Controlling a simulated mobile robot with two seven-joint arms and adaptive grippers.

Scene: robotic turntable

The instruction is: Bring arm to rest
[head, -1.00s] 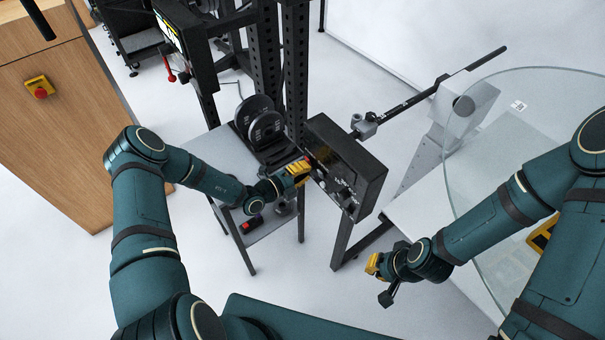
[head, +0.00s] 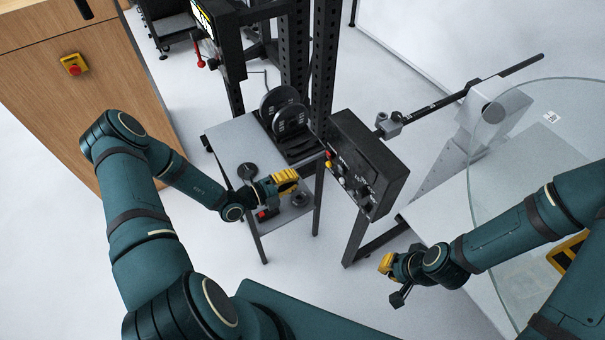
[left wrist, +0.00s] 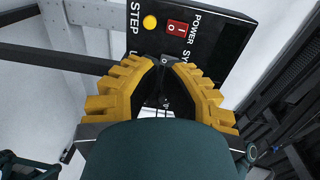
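My left gripper (head: 288,181) has yellow fingers and hangs over the grey table, left of the black control box (head: 366,165) and apart from it. In the left wrist view the yellow fingers (left wrist: 167,68) curve toward each other before the panel, with dark parts between their tips. I cannot tell whether they meet, and I see nothing held. The left arm is bent at the elbow. My right gripper (head: 385,264), also yellow-tipped, is low beside the white table; its finger opening is too small to judge.
A wooden cabinet (head: 70,120) with a red emergency button (head: 73,65) is at left. A glass disc (head: 500,180) lies at right. Floor in front is clear.

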